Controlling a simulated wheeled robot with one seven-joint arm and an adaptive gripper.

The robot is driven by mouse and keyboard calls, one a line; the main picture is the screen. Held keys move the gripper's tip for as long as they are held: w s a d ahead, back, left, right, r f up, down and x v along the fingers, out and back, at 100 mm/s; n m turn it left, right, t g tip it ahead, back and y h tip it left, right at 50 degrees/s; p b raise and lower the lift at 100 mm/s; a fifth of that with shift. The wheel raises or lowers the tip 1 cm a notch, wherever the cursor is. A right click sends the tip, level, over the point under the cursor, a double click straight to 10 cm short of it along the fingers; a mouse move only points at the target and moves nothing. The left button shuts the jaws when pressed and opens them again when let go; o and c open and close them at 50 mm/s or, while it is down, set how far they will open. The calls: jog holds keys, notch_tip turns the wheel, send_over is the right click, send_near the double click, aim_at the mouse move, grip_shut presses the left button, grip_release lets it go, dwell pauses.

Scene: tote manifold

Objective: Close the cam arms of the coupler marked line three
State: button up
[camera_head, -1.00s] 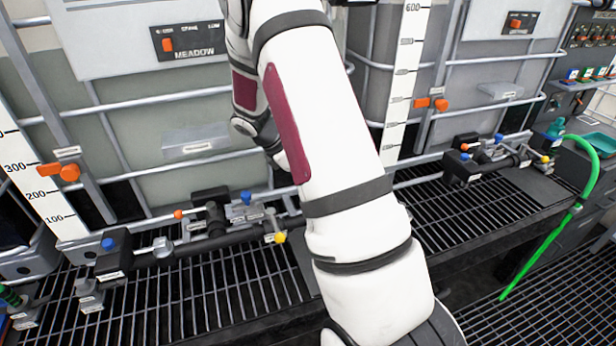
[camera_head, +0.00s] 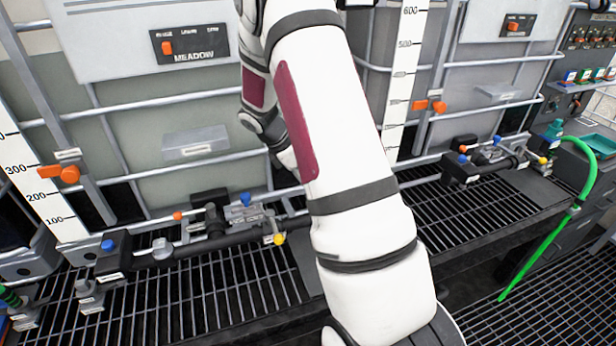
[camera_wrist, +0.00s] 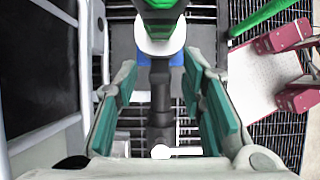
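My gripper (camera_wrist: 160,100) is open in the wrist view, with teal pads standing apart on either side of a dark pipe (camera_wrist: 160,95). A green and dark coupler (camera_wrist: 158,8) with a white ring (camera_wrist: 160,40) is at the top centre, ahead of the fingers. A blue part shows just below the ring. No marking can be read on this coupler, and its cam arms cannot be made out. In the head view my arm hides the gripper.
A green hose (camera_head: 578,170) hangs from the manifold at the right; it also shows in the wrist view (camera_wrist: 268,14). Another manifold pipe (camera_head: 220,241) with valves lies at the left over black grating. Maroon blocks (camera_wrist: 278,40) stand at the wrist view's right. Tote frames rise behind.

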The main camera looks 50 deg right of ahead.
jog(key=shift+r, duration=0.1)
jog(key=v, duration=1.1)
jog(key=shift+a+r, duration=0.2)
jog(key=shift+r, duration=0.15)
jog(key=shift+w, duration=0.1)
